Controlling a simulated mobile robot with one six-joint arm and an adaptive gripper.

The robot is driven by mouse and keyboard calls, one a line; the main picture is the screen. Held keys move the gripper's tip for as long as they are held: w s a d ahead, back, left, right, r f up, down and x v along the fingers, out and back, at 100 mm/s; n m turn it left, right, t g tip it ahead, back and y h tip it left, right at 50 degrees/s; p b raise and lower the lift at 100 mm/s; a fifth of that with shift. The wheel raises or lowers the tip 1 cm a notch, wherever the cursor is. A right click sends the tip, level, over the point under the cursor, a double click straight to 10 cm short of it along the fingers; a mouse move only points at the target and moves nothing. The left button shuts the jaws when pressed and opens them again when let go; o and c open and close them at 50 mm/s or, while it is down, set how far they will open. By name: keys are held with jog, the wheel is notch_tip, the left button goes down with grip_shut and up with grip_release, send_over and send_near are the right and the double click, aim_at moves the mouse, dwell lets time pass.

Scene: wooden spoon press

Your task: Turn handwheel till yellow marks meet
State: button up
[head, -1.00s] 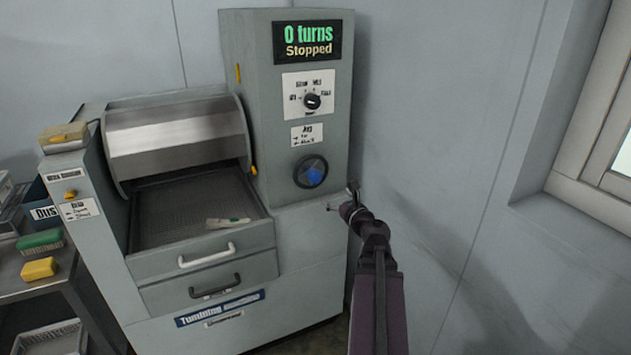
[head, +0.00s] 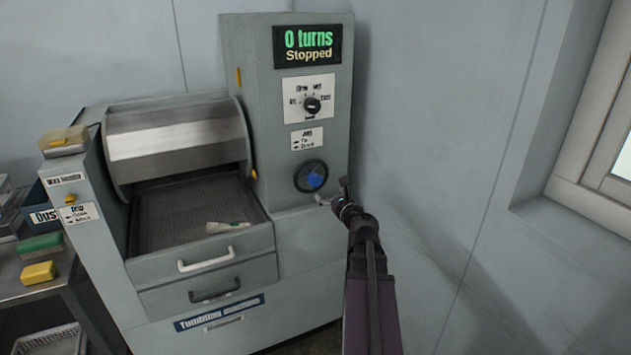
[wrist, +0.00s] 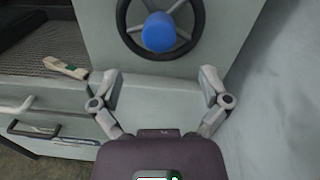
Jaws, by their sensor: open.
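The handwheel (head: 298,177), a dark spoked ring with a blue hub (head: 314,180), sits low on the grey control column of the tumbling machine. In the wrist view the handwheel (wrist: 123,22) is at the top centre, its upper rim cut off by the frame. One yellow mark (head: 238,77) is on the column's left edge. Another yellow mark (head: 253,174) is at the drum's lower right edge, well below and apart from it. My gripper (head: 332,191) is open and empty, just below and right of the wheel. In the wrist view my gripper's fingers (wrist: 158,74) are spread below the wheel.
The display (head: 307,45) reads "0 turns, Stopped", above a black selector knob (head: 312,104). A mesh tray (head: 175,220) holding a pale spoon-like piece (head: 228,227) lies left. A wall stands close at right. A side table with yellow and green blocks (head: 40,243) is at left.

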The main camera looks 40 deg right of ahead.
aim_at(317, 182)
jog(key=x, duration=0.9)
jog(key=shift+a, duration=0.1)
jog(key=c, duration=1.1)
